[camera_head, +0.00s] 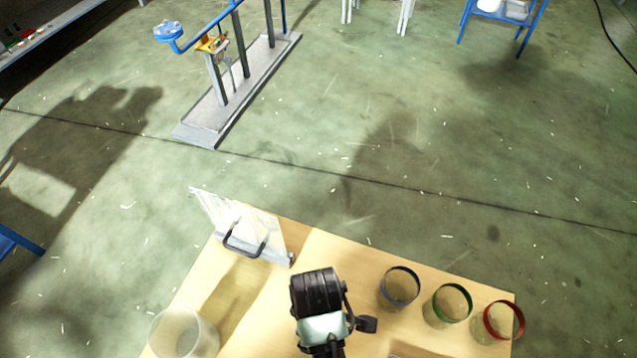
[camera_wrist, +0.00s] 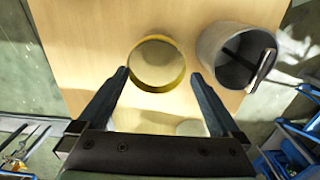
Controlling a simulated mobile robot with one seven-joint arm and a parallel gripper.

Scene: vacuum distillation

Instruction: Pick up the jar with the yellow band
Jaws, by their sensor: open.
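The jar with the yellow band (camera_wrist: 158,88) stands on the wooden table in the wrist view, seen from above with its round mouth facing the camera. My gripper (camera_wrist: 159,76) is open. Its two dark fingers lie to the left and right of the jar in the picture, with a gap on each side. I see no contact, and cannot tell how high the fingertips are above the table. The yellow-banded jar and my fingers do not show in the head view, where my arm covers the middle of the table.
In the head view, jars with blue (camera_head: 400,303), green (camera_head: 453,317) and red (camera_head: 504,333) bands stand along the table's right part. A translucent round container (camera_head: 183,335) is at lower left. A handled panel (camera_head: 240,225) stands at the far edge. A grey container (camera_wrist: 211,47) stands right of the jar.

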